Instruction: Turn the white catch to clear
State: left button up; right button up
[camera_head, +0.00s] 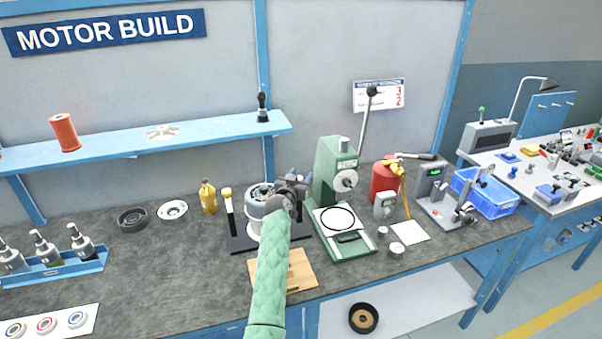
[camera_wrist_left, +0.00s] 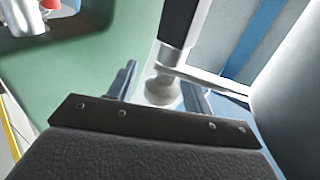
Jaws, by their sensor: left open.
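My left gripper (camera_head: 293,193) is at the blower motor (camera_head: 257,207) on the bench, at its right side. The green-sleeved arm and wrist cover part of the motor. In the left wrist view the two blue-grey fingers (camera_wrist_left: 160,92) stand apart. A small pale, rounded piece (camera_wrist_left: 161,87) shows between them, below a black and silver upright part (camera_wrist_left: 182,25). It may be the white catch, but I cannot tell for certain, nor whether the fingers touch it. My right gripper is not in view.
The green press (camera_head: 335,178) stands close to the right of the gripper. A wooden board (camera_head: 298,272) lies in front of the motor. A yellow bottle (camera_head: 208,198) is to the left. A red extinguisher (camera_head: 384,182) stands beyond the press.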

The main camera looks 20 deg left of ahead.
pick_arm(q)
jog(key=shift+w+r, duration=0.15)
jog(key=shift+w, duration=0.15)
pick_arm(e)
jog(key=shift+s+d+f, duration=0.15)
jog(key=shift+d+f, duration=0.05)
pick_arm(q)
jog(key=shift+w, duration=0.1)
grip_shut()
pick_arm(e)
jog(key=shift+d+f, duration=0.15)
pick_arm(q)
jog(key=shift+d+r+m+g+h+b, duration=0.1)
jog(key=shift+m+g+h+b, duration=0.15)
jog(key=shift+m+h+b, duration=1.3)
jog(key=shift+d+r+n+g+h+b, duration=0.2)
jog(key=shift+h+b, duration=0.55)
jog(key=shift+b, duration=1.9)
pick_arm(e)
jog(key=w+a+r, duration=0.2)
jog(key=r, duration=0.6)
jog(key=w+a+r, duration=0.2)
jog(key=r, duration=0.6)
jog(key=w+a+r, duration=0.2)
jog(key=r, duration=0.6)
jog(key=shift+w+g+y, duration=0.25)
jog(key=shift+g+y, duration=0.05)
pick_arm(q)
jog(key=shift+a+f, duration=0.1)
